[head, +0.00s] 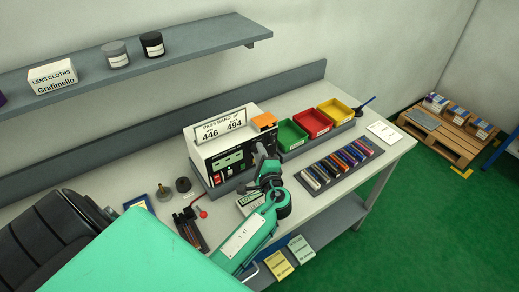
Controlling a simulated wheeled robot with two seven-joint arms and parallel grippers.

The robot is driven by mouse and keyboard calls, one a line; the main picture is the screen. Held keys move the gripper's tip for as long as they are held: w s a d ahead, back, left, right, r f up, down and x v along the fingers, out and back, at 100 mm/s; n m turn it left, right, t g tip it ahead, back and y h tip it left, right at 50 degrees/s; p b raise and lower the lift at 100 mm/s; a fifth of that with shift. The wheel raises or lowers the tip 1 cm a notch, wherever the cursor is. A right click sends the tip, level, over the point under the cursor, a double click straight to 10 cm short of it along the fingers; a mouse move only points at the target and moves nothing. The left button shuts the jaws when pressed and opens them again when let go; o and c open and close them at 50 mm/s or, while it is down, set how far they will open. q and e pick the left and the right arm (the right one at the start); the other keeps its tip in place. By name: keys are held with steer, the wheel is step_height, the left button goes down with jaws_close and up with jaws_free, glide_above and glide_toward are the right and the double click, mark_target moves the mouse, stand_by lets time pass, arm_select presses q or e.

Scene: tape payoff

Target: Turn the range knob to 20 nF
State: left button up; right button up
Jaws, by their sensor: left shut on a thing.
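The white and black test instrument (214,161) stands on the bench with a sign reading "PASS BAND nF 446 494" on top. Its dark front panel has a small green display and red and white parts. My left gripper (259,154) is at the right part of this panel, with its fingers shut. It appears to be shut on the range knob, which the fingers hide, so its pointer and scale cannot be read. My right gripper is not in view.
Green (291,135), red (312,123) and yellow (335,112) bins stand behind a dark rack (340,168) of coloured pieces. A small white device (249,203) lies beside my left wrist. A shelf (190,52) hangs above. The bench's right end holds a white card (383,132).

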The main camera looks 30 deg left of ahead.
arm_select(q)
steer(key=shift+r+m+p, duration=0.1)
steer(key=shift+m+p, duration=0.4)
steer(key=shift+m, duration=0.1)
steer(key=o, duration=1)
steer(key=shift+c, duration=0.2)
steer(key=b+v, duration=0.5)
steer(key=v, duration=0.9)
steer(key=shift+r+b, duration=0.25)
steer(key=shift+b, duration=0.05)
steer(key=shift+a, duration=0.15)
